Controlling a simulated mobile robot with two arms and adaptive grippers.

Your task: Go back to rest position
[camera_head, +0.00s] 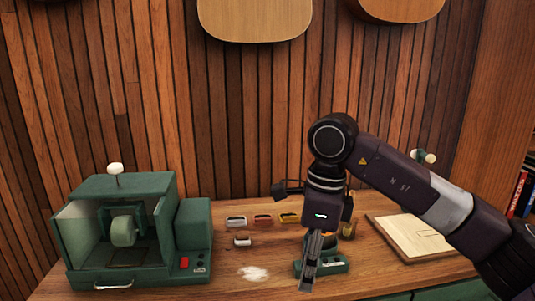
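My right gripper (309,278) points down over the front of the wooden workbench (222,282), at the middle right of the head view. Its arm reaches in from the right edge, bends at a dark round joint and drops to the gripper. The fingers show close together, seen edge-on, so I cannot tell whether they are open or shut. I see nothing held between them. A small green device (334,263) stands behind the gripper and is partly hidden by it. My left gripper is not in view.
A green machine (193,237) with a wheel stands at the left. A pale board (408,237) lies at the right, partly behind my arm. A slatted wall rises behind.

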